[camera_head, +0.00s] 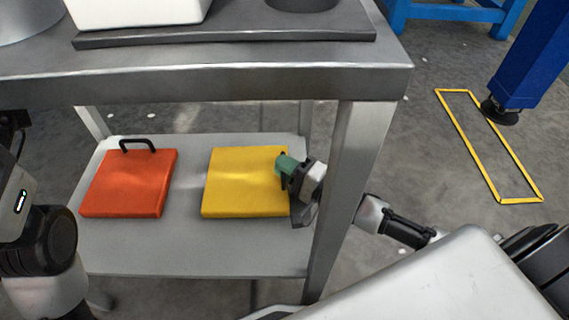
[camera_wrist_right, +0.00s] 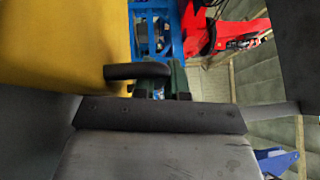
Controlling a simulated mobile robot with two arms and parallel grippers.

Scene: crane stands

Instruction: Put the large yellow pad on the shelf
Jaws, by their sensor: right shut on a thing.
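The large yellow pad (camera_head: 243,182) is flat at the lower shelf (camera_head: 200,255) of the steel table, on its right half. I cannot tell whether it rests fully on the shelf or hovers just above it. My right gripper (camera_head: 287,170) reaches in past the table leg and is shut at the pad's right edge. In the right wrist view the yellow pad (camera_wrist_right: 55,45) fills the upper left, and its black handle (camera_wrist_right: 137,72) is at the green fingers. Part of my left arm shows at the lower left, but its gripper is out of view.
An orange pad (camera_head: 128,184) with a black handle lies on the shelf's left half, with a gap between the pads. The front right table leg (camera_head: 345,190) stands close to my right arm. The tabletop (camera_head: 200,82) overhangs the shelf. A yellow floor outline (camera_head: 465,135) is at right.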

